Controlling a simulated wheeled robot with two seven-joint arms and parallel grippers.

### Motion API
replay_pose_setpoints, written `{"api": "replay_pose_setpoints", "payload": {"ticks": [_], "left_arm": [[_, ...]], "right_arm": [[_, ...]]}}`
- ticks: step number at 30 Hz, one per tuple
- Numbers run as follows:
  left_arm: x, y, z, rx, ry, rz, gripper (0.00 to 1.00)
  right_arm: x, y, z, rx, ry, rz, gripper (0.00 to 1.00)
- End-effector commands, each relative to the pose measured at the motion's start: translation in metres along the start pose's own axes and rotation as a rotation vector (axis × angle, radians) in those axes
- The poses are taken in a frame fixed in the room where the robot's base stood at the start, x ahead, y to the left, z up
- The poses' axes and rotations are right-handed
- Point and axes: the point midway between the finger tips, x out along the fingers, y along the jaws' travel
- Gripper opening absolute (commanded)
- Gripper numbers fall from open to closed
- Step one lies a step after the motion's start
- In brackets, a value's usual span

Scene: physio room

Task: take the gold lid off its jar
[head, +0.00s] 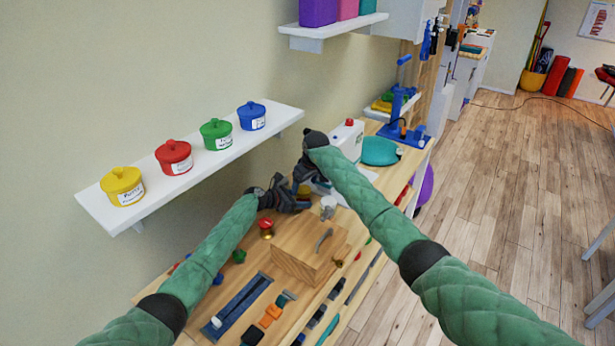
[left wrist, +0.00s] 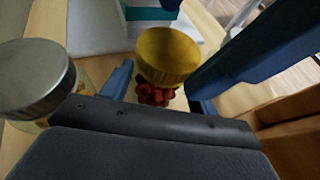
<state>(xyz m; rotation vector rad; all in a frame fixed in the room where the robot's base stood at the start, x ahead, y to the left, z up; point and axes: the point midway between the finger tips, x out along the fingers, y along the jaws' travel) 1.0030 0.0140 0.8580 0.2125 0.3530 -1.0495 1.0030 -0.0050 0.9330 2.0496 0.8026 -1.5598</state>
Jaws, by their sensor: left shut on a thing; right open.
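In the left wrist view the gold lid (left wrist: 167,55) sits on top of its jar (left wrist: 155,95), with red contents showing below it. The blue fingers of my left gripper (left wrist: 165,80) are on both sides of the lid, shut on it.
A silver-lidded jar (left wrist: 35,75) stands close beside my left gripper. A wooden box (head: 297,262) is on the bench in front. A white shelf (head: 145,190) with several coloured pots is above.

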Motion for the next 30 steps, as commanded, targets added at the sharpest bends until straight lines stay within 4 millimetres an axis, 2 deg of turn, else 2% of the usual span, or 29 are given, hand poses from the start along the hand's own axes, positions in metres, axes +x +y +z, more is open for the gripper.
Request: {"api": "replay_pose_setpoints", "payload": {"ticks": [6,16,24,30], "left_arm": [[0.000,0.000,0.000,0.000,0.000,0.000,0.00],[0.000,0.000,0.000,0.000,0.000,0.000,0.00],[0.000,0.000,0.000,0.000,0.000,0.000,0.00],[0.000,0.000,0.000,0.000,0.000,0.000,0.00]], "right_arm": [[0.016,0.001,0.000,0.000,-0.001,0.001,0.78],[0.018,0.001,0.000,0.000,0.000,0.000,0.78],[0.018,0.001,0.000,0.000,0.000,0.001,0.25],[0.018,0.001,0.000,-0.004,0.000,0.000,0.23]]}}
